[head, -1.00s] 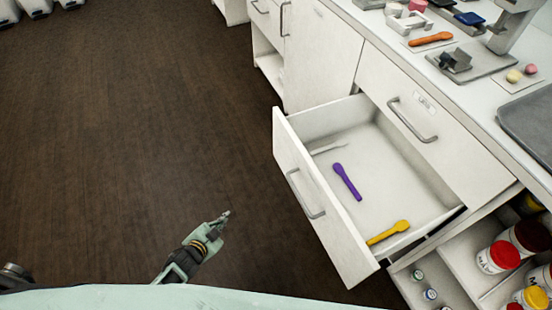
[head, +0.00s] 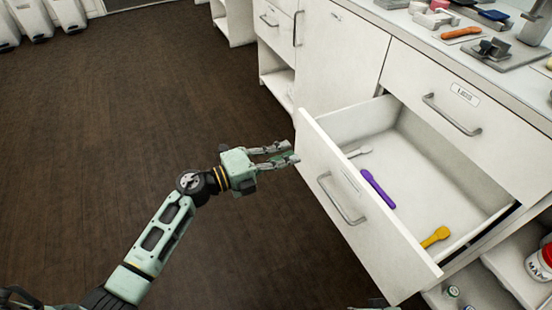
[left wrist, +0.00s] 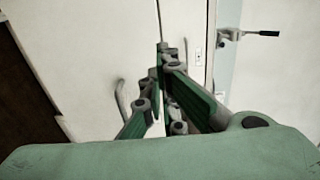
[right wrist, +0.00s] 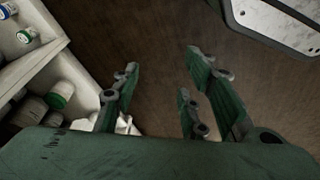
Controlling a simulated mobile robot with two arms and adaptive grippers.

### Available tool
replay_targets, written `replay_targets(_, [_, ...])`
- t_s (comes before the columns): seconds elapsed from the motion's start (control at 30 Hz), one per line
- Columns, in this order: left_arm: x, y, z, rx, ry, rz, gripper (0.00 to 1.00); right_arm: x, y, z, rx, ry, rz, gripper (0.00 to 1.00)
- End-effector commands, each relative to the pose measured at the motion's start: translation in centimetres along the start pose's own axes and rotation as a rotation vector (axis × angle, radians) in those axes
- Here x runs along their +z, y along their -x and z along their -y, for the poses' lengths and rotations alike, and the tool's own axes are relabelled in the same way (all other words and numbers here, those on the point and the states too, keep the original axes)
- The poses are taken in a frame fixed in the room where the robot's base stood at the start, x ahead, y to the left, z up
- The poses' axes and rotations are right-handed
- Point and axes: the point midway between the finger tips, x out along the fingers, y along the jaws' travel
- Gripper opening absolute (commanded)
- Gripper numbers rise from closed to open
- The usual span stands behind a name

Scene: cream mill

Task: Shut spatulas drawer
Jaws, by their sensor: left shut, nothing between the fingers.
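The white spatulas drawer (head: 330,165) is pulled well out of the cabinet in the head view. A purple spatula (head: 377,188), a yellow one (head: 436,237) and a pale one (head: 357,151) lie inside it. Its front has a grey bar handle (head: 341,199). My left gripper (head: 294,152) is shut and empty, just left of the drawer front near its far end; I cannot tell whether it touches. Its fingers also show in the left wrist view (left wrist: 163,62). My right gripper (right wrist: 160,75) is open and empty over the floor in the right wrist view.
A closed drawer (head: 478,118) with a bar handle is to the right, under the counter (head: 400,18) holding tools and small items. An open shelf with jars (head: 541,262) is at lower right. The brown floor (head: 120,130) on the left is clear.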

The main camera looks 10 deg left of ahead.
Motion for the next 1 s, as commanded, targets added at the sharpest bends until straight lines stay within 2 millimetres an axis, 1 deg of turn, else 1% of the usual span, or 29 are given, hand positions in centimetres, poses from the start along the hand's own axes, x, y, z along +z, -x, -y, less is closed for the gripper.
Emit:
replay_targets(0.03, [0.0,-1.3,0.1,-0.005,0.001,-0.001,0.00,-0.1,0.2,0.0,0.000,0.000,-0.002,0.40])
replay_targets(0.2, [0.0,-4.8,0.0,-0.004,0.003,0.001,0.00,-0.6,1.3,-0.1,0.002,-0.001,-0.009,0.40])
replay_targets(0.3, [0.0,-6.5,-0.1,-0.002,0.002,0.001,0.00,-0.8,2.1,-0.1,0.002,-0.002,-0.013,0.40])
replay_targets(0.4, [0.1,-7.8,-0.1,-0.001,0.002,0.001,0.00,-1.1,2.8,-0.2,0.003,-0.003,-0.017,0.40])
replay_targets(0.5, [0.1,-8.5,-0.1,-0.001,0.002,0.002,0.00,-1.2,3.3,-0.2,0.003,-0.003,-0.019,0.40])
replay_targets(0.6, [0.1,-8.9,-0.1,0.000,0.002,0.002,0.00,-1.3,3.6,-0.2,0.004,-0.003,-0.020,0.40])
replay_targets(1.0, [0.1,-8.9,-0.1,0.001,0.002,0.002,0.00,-1.3,3.6,-0.2,0.004,-0.004,-0.019,0.40])
